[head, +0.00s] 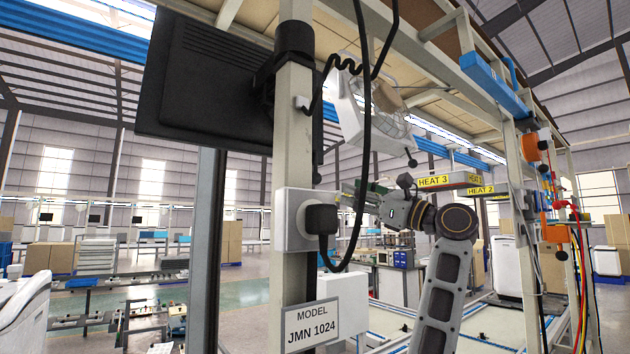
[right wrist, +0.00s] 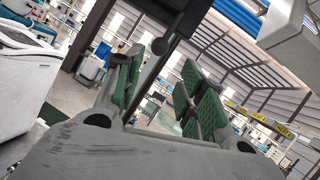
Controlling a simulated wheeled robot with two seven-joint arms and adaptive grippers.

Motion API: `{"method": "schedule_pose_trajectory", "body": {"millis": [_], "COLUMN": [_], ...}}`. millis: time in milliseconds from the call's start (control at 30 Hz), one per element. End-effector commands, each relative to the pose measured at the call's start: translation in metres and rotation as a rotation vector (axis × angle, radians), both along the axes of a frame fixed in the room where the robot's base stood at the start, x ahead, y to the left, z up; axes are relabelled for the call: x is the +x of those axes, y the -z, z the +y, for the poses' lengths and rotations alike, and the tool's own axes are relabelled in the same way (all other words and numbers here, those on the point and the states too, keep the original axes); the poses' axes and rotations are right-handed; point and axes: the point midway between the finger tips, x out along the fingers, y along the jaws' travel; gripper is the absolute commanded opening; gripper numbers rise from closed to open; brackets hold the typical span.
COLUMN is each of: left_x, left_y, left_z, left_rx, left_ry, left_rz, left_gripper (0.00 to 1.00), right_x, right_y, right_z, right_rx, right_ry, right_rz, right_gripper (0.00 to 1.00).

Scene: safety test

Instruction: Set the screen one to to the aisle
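A black screen (head: 215,85) hangs at the upper left of the head view, its ribbed back toward me. A black clamp (head: 293,42) fixes it to a beige post. My right gripper (head: 350,190) points left just behind this post, below the screen and apart from it; the post and a black cable partly hide it. In the right wrist view, its green-padded fingers (right wrist: 160,85) are spread with nothing held. A dark panel and thin bar (right wrist: 172,25) show at the top there; I cannot tell whether they belong to the screen. My left gripper is not in view.
The beige post (head: 295,150) carries a socket box (head: 295,222) and a "MODEL JMN 1024" sign (head: 311,326). A black cable (head: 365,130) hangs close to my right gripper. A yellow "HEAT 3" label (head: 433,181) is nearby. A floor aisle (head: 240,293) shows at the left.

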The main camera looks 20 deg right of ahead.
Motion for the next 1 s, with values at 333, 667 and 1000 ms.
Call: {"method": "schedule_pose_trajectory", "body": {"millis": [333,667,1000], "left_x": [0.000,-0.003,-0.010], "left_y": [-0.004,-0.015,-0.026], "left_z": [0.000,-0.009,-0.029], "left_rx": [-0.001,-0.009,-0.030], "left_ry": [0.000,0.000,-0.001], "left_rz": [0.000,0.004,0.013], "left_gripper": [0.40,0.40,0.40], "right_x": [0.011,0.041,0.074], "right_y": [-0.006,-0.020,-0.036], "right_z": [0.008,0.030,0.053], "right_rx": [-0.002,-0.002,-0.003], "right_ry": [0.000,-0.001,-0.001], "right_rz": [0.000,0.002,0.001], "right_gripper": [0.40,0.40,0.40]}}
